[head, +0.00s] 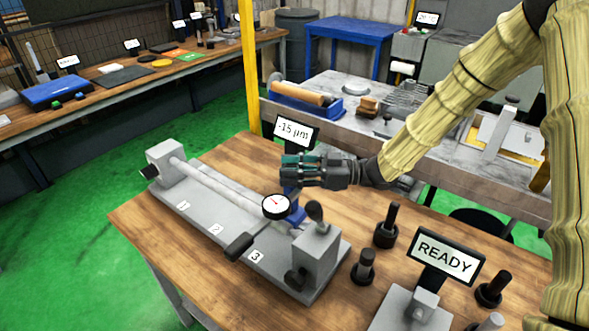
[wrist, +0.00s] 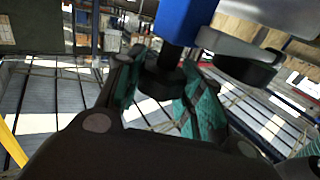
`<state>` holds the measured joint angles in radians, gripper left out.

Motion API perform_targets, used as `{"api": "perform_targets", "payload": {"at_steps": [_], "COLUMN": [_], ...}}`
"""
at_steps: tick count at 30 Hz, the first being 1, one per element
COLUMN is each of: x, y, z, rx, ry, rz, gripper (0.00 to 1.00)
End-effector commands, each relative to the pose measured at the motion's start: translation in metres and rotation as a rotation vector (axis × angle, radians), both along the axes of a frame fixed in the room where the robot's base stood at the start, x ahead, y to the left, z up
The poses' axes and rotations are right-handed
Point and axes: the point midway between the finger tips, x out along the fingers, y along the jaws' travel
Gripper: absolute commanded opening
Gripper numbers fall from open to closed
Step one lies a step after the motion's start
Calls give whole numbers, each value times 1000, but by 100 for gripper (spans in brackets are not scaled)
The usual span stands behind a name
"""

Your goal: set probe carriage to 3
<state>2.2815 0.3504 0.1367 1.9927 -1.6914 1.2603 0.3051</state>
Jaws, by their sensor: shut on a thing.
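The probe carriage (head: 297,214) is blue and carries a round white dial gauge (head: 276,206). It stands at the far side of the grey bed (head: 213,213), which has number plates 1 (head: 183,205), 2 (head: 215,229) and 3 (head: 255,257). The carriage looks to be between 2 and 3, nearer 3; the exact stop is unclear. My gripper (head: 286,167) is above the carriage. In the wrist view its green pads (wrist: 160,95) are shut around a black knob (wrist: 160,78) below the carriage's blue post (wrist: 186,20). The gauge's dark body (wrist: 240,68) is beside it.
A "-15 µm" display (head: 292,131) stands just behind my gripper. The tailstock block (head: 316,252) with its knob is close at the right. Black posts (head: 385,226) and a READY sign (head: 447,256) stand further right on the table. Bare wood (head: 232,157) lies behind the bed.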

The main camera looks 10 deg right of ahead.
Motion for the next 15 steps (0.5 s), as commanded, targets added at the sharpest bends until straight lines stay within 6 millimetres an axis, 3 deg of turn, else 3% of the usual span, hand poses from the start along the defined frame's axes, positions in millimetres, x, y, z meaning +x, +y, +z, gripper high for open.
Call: {"api": "perform_targets", "payload": {"at_steps": [1, 5, 15], "x": [0, 0, 0], "y": [0, 0, -2], "z": [1, 0, 0], "rx": [1, 1, 0], "ry": [0, 0, 1], "rz": [0, 0, -1], "gripper": [39, 60, 60]}}
